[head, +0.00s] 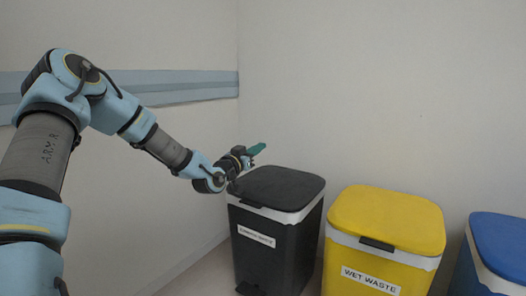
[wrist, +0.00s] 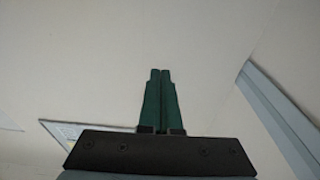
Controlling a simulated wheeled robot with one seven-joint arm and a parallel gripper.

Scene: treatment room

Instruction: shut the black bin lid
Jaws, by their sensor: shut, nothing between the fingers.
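The black bin (head: 270,245) stands against the back wall, left of the other bins. Its black lid (head: 278,187) lies flat on the light rim and looks closed. My gripper (head: 259,148) is above the back left of the lid, its green fingers pointing right and slightly up, apart from the lid as far as I can see. In the wrist view my gripper (wrist: 160,75) has its two green fingers side by side, shut and empty. The bin does not show in the wrist view.
A yellow bin (head: 375,250) labelled WET WASTE stands to the right of the black bin, with its lid down. A blue bin (head: 500,245) is at the right edge. A blue-grey rail (head: 180,86) runs along the left wall. The space above the bins is clear.

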